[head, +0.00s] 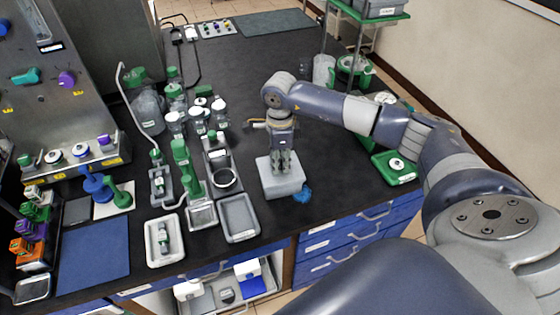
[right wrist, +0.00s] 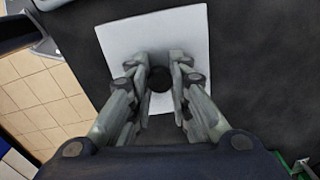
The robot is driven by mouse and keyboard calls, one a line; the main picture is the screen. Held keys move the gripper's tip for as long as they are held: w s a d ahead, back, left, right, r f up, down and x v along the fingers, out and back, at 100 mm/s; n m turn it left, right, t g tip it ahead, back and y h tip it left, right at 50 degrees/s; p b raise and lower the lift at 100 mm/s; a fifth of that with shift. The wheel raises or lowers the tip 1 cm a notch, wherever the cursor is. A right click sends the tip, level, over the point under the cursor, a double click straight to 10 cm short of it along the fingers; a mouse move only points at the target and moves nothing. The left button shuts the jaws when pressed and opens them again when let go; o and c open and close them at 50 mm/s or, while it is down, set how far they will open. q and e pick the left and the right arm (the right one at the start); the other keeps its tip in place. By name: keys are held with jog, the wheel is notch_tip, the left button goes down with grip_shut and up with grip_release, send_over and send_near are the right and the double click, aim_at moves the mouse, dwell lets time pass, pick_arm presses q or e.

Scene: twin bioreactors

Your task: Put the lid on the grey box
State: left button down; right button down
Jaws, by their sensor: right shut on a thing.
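My right gripper (head: 284,165) points down over a pale grey square box shape (head: 284,188) near the front edge of the black bench. In the right wrist view, the lid (right wrist: 185,32) is a pale square plate with a dark round knob (right wrist: 160,80) at its middle. The fingers of my right gripper (right wrist: 160,86) are closed around the knob. The lid appears at the top of the box shape, but I cannot tell whether it rests on the box or is slightly above it. My left gripper is not in view.
A crumpled blue thing (head: 303,194) lies beside the box at its right. An empty grey tray (head: 240,217) and a tray with a small bottle (head: 164,247) stand to the left. Several white-capped bottles (head: 198,116) stand behind left. The bench behind the arm is mostly clear.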

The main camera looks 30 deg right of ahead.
jog(key=c, duration=1.4)
grip_release()
jog(key=o, duration=0.5)
jog(key=shift+r, duration=0.15)
jog(key=shift+r+p, duration=1.55)
jog(key=shift+r, duration=1.4)
jog(key=shift+c, duration=0.7)
